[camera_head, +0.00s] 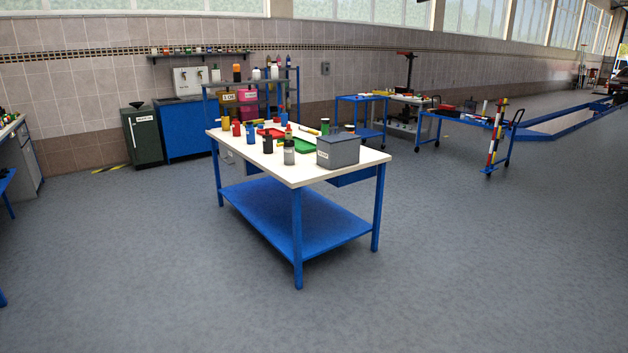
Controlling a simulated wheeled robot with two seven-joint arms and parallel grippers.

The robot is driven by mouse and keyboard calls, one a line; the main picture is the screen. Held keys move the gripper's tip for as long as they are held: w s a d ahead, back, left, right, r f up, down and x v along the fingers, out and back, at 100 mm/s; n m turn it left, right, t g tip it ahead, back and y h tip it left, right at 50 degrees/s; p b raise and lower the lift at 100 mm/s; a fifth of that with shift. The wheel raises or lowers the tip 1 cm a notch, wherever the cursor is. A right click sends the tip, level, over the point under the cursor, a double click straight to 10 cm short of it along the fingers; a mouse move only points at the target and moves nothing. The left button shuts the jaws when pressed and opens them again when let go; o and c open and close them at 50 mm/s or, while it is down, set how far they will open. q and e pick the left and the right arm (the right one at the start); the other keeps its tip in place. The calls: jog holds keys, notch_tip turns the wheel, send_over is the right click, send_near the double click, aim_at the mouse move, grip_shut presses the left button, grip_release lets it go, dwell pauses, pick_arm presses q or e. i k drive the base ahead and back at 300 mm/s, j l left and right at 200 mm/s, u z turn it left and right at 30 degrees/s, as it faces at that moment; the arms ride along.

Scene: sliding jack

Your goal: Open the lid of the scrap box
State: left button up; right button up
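A grey box (338,155) with a small white label on its front-left face stands on the near right part of a white-topped table. It appears to be the scrap box, but its label is too small to read for sure. Its darker flat top looks like a shut lid (338,139). Neither of my grippers is in view.
The table (297,178) has blue legs and a low blue shelf (290,220). A dark green bin (143,137) stands by the wall. The grey floor (440,270) in front and right is clear.

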aim_at(343, 136)
jog(key=i, duration=2.95)
